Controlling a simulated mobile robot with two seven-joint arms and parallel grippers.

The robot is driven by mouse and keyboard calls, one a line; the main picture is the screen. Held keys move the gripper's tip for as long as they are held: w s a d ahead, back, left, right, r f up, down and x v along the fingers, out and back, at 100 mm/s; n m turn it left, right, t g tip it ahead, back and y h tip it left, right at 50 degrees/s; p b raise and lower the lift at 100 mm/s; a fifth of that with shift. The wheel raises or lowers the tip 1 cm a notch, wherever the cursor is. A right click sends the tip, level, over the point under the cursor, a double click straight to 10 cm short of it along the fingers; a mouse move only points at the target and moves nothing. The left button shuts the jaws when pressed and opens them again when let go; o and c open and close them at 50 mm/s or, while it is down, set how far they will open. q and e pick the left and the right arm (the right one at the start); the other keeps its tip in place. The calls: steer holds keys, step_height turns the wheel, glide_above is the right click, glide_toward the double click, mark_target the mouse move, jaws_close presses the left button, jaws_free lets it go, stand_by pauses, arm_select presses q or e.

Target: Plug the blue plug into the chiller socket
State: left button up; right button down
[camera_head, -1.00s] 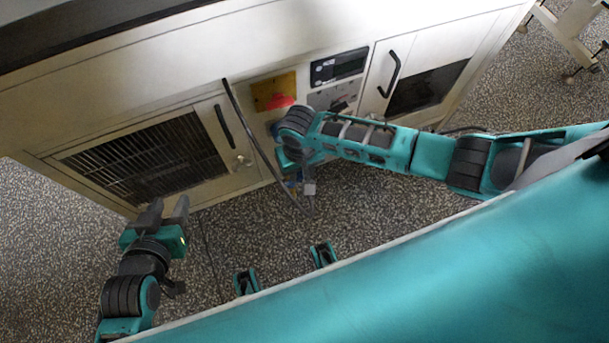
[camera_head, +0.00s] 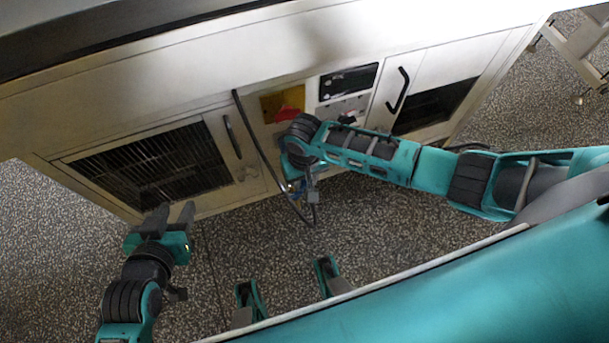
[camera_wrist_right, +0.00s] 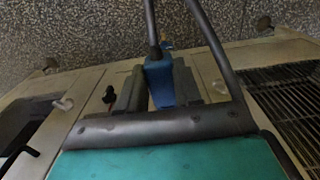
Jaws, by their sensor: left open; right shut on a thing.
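The blue plug (camera_wrist_right: 159,84) sits between the dark fingers of my right gripper (camera_wrist_right: 158,88) in the right wrist view, with its dark cable running up from it. In the head view my right gripper (camera_head: 298,187) is low at the front of the cream machine, shut on the plug; only a little blue shows there. I cannot make out the chiller socket; my right arm covers part of the panel in the head view. My left gripper (camera_head: 173,214) is open and empty, in front of the left grille's lower edge.
The cream machine (camera_head: 200,75) has a left grille (camera_head: 152,165), door handles, a yellow-and-red switch (camera_head: 284,104) and a dark display (camera_head: 348,82). A dark cable (camera_head: 262,155) hangs down its front and loops near my right gripper.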

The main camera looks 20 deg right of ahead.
steer(key=shift+r+p, duration=0.1)
steer(key=shift+p, duration=0.7)
stand_by(1.0)
steer(key=shift+w+a+b, duration=0.1)
steer(key=shift+w+b, duration=1.05)
steer(key=shift+w, duration=1.2)
steer(key=shift+s+p, duration=0.2)
steer(key=shift+p, duration=0.1)
steer(key=shift+s+p, duration=0.65)
steer(key=shift+s, duration=0.05)
steer(key=shift+s+p, duration=0.95)
steer(key=shift+s, duration=0.05)
